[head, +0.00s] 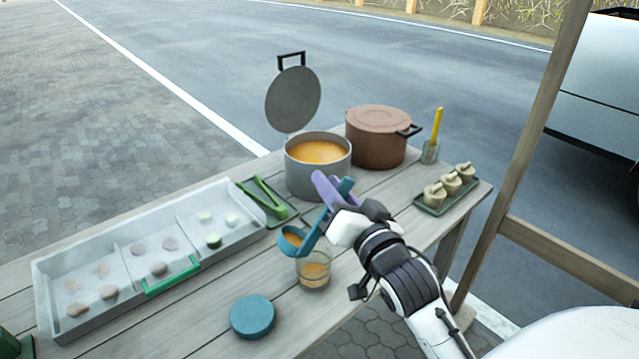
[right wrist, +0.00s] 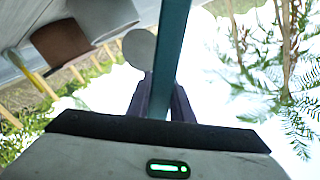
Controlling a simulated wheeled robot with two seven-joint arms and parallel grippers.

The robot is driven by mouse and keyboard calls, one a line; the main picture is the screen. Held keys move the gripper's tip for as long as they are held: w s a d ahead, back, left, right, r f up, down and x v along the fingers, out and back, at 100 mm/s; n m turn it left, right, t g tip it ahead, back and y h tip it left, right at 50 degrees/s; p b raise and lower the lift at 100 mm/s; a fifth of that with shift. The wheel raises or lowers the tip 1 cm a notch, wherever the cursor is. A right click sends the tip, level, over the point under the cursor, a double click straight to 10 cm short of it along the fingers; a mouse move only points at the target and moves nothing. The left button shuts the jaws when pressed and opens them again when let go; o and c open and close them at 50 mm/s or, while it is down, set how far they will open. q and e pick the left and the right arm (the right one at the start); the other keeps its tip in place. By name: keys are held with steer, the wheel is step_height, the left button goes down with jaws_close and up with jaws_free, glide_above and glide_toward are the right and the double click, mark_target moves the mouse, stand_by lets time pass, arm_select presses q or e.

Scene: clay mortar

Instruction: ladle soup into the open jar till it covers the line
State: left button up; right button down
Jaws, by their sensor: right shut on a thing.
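My right gripper (head: 335,190), with purple fingers, is shut on the handle of a teal ladle. The ladle's bowl (head: 291,240) holds orange soup and is just above and left of the open jar's rim. The handle (right wrist: 172,45) runs between the fingers in the right wrist view. The open glass jar (head: 313,271) stands upright on the table with orange soup inside; I cannot make out its line. The grey pot (head: 318,178) of orange soup stands behind, its grey lid (head: 292,99) raised. My left gripper is not in view.
A teal round lid (head: 252,316) lies front left of the jar. Left are a divided tray (head: 100,250) and green tongs (head: 265,198). A brown lidded pot (head: 377,140), a glass with a yellow utensil (head: 430,150) and a small tray (head: 430,208) stand at back right.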

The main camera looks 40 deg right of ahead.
steer(key=s+d+f+m, duration=0.1)
steer(key=d+f+m, duration=0.5)
steer(key=d+m, duration=0.2)
steer(key=shift+s+f+m, duration=0.25)
steer(key=shift+s+m, duration=0.05)
steer(key=shift+m, duration=0.5)
stand_by(1.1)
